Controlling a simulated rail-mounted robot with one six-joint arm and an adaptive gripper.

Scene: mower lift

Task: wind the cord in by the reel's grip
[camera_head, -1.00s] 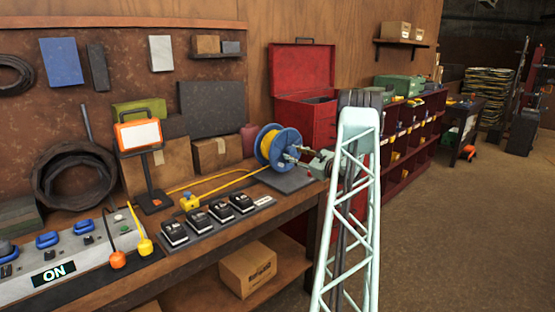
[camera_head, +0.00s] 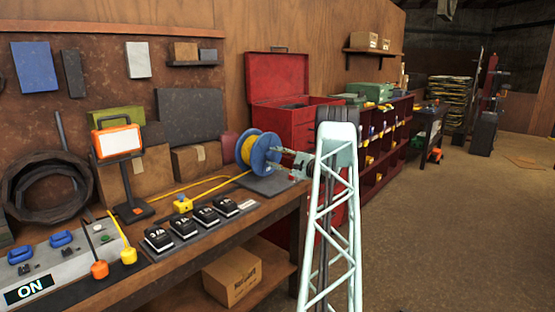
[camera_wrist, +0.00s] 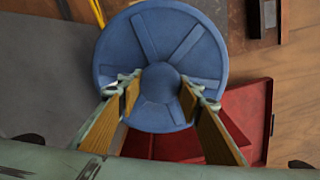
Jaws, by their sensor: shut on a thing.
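The blue reel (camera_head: 265,158) stands on a dark base plate on the bench, with yellow cord (camera_head: 246,150) wound on it. My gripper (camera_head: 277,155) reaches the reel's right face from the right. In the wrist view, the reel's blue disc (camera_wrist: 160,38) faces me, and my gripper (camera_wrist: 160,88) has its wood-coloured finger pads on either side of the round blue grip (camera_wrist: 160,77), shut on it. The pads' exact contact is hard to see.
An orange work lamp (camera_head: 118,140), a row of black numbered blocks (camera_head: 205,214) and a grey console (camera_head: 60,265) reading ON share the bench. A red tool chest (camera_head: 278,78) stands behind the reel. Open floor (camera_head: 450,230) lies to the right.

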